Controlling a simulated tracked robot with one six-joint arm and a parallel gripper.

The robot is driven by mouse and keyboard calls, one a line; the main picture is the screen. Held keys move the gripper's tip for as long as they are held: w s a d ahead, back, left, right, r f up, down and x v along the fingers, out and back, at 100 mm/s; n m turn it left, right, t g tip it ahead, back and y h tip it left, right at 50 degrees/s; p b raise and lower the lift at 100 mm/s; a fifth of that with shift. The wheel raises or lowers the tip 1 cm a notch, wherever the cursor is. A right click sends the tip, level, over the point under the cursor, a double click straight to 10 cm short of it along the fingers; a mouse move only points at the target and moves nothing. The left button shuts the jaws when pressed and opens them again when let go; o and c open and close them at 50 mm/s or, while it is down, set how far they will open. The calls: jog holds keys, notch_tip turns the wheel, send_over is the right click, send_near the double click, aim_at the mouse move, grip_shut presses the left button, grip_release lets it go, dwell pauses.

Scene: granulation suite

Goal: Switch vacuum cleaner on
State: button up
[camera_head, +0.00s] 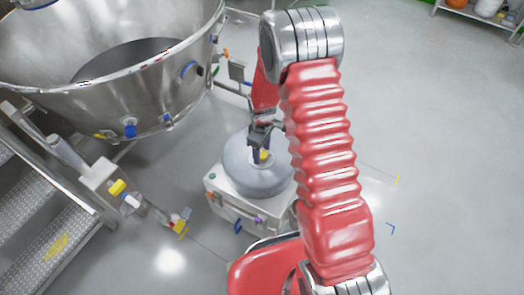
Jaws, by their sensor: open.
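The vacuum cleaner (252,182) looks like a squat machine with a rounded grey top on a pale box-shaped base, standing on the floor near the middle of the camera view. A yellow part (264,155) shows on its top, just at my gripper. I cannot tell whether this is the switch. My gripper (262,150) is open and points down over the grey top, close to the yellow part. I cannot tell whether it touches it. My red arm hides the right side of the cleaner.
A large steel vessel (150,100) with blue and orange fittings stands at upper left. Metal steps (45,215) are at lower left, with a white valve fitting (105,180) beside them. A shelf (478,14) stands at upper right. The floor (445,150) on the right is clear.

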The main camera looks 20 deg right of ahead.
jog(key=shift+c, duration=0.7)
jog(key=c, duration=0.9)
jog(key=shift+m, duration=0.5)
jog(key=m, duration=0.3)
jog(key=shift+m, duration=0.3)
jog(key=m, duration=0.4)
jog(key=shift+m, duration=0.3)
jog(key=m, duration=0.8)
jog(key=shift+m, duration=0.3)
